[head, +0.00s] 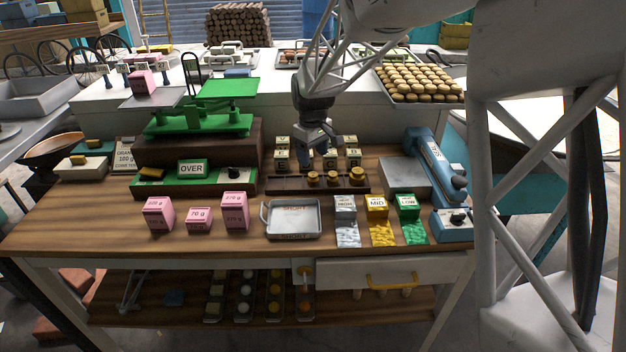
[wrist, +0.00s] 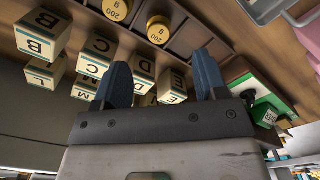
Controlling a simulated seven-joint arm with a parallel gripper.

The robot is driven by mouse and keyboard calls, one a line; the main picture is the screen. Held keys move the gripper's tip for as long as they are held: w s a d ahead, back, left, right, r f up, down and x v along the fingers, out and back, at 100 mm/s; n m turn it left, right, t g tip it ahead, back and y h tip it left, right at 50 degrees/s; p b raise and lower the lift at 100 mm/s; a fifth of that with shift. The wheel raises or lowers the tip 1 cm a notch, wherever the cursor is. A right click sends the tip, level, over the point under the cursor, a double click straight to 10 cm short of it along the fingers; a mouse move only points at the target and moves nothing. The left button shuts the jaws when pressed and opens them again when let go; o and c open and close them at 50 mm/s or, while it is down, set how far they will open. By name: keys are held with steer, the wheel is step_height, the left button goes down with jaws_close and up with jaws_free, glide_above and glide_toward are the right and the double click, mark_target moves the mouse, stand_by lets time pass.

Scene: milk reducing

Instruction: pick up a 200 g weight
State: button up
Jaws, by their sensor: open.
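Three brass weights stand in a row in a dark wooden rack: a left one (head: 312,179), a middle one (head: 333,178) and a right one (head: 357,175). The wrist view shows two brass tops marked "200", one at the top edge (wrist: 116,8) and one nearer the fingers (wrist: 158,29). The third weight's label cannot be read. My gripper (head: 319,157) is above and behind the rack, near the left and middle weights. Its two blue fingers (wrist: 162,75) are spread, with nothing held between them. The fingers hide part of the rack.
Lettered cream blocks (head: 282,153) stand behind the rack, close under my fingers. A green balance (head: 200,122) and its "OVER" panel (head: 192,168) are left. A metal tray (head: 292,220) lies in front. A blue scale (head: 437,165) is right.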

mark_target(313, 174)
steer(key=shift+f, duration=1.25)
steer(key=shift+w+f, duration=0.1)
steer(key=shift+f, duration=2.5)
steer(key=c, duration=1.1)
